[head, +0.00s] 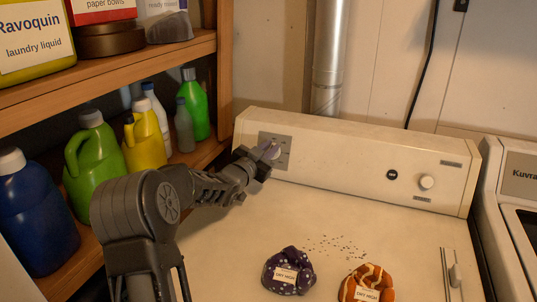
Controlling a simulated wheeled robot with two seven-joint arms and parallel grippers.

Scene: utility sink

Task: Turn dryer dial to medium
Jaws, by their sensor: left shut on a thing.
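The dryer (215,255) has a cream top and a raised control panel (340,160) along its back. The dial (271,150) is pale purple-grey and sits on a grey plate (286,143) at the panel's left end. My left gripper (264,158) reaches in from the left and is shut on the dial. The jaws hide part of the dial and its plate, and the markings are too small to read. My right gripper does not show.
A dark dotted cloth bundle (288,270) and an orange one (366,284) lie on the dryer top, with scattered specks behind them. A wooden shelf (150,70) with several bottles stands left. Another machine (515,210) stands far right.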

